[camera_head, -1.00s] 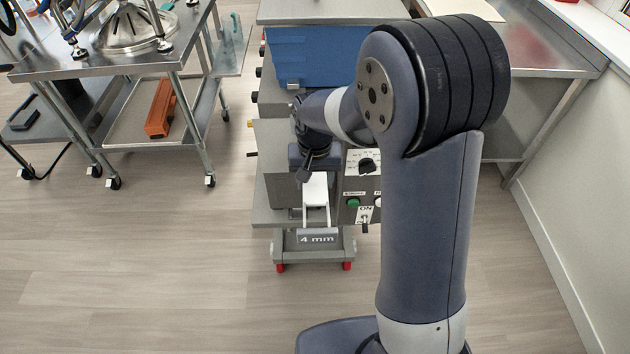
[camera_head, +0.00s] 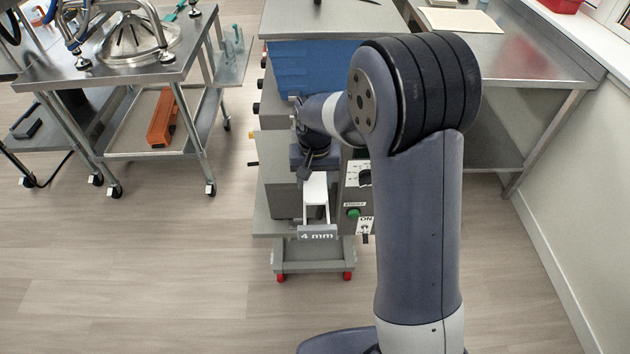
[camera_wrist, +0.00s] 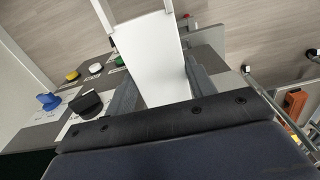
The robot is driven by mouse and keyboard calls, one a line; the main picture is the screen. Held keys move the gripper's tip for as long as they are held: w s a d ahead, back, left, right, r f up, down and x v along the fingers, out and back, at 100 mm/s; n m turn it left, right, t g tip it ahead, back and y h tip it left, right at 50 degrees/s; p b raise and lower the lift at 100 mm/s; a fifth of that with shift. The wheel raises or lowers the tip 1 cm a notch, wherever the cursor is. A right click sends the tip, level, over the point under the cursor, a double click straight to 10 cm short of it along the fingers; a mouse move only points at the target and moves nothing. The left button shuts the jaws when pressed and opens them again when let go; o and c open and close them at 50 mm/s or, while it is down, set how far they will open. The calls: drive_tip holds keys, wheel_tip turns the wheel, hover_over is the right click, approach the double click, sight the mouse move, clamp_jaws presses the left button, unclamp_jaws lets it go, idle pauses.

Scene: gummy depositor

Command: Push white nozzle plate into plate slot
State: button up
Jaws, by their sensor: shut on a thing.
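The white nozzle plate (camera_head: 316,188) shows below my gripper (camera_head: 313,165) in the head view, with a light frame ending in a "4 mm" tag (camera_head: 317,233). In the wrist view the plate (camera_wrist: 152,52) lies between the two grey fingers of my gripper (camera_wrist: 160,90), which is shut on it. The plate is at the front of the grey depositor machine (camera_head: 277,190). The plate slot is hidden behind my gripper and the plate, so I cannot tell how far in the plate sits.
A control panel (camera_head: 355,200) with a black knob and green button is close right of the plate. A blue hopper (camera_head: 315,68) is above and behind. A steel cart (camera_head: 130,68) stands left, a steel table (camera_head: 480,50) right. Floor in front is clear.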

sight(316, 204)
drive_tip(key=shift+w+d+p, duration=0.15)
drive_tip(key=shift+w+p, duration=0.8)
drive_tip(key=shift+w, duration=2.75)
drive_tip(key=shift+w+r, duration=0.1)
drive_tip(key=shift+w, duration=0.2)
drive_tip(key=shift+s+f, duration=0.15)
drive_tip(key=shift+f, duration=0.1)
drive_tip(key=shift+w+r, duration=0.15)
drive_tip(key=shift+w, duration=0.05)
drive_tip(key=shift+s+b, duration=0.8)
drive_tip(key=shift+s, duration=1.4)
drive_tip(key=shift+s+a+b, duration=0.2)
drive_tip(key=shift+s+b, duration=0.8)
drive_tip(key=shift+s, duration=4.4)
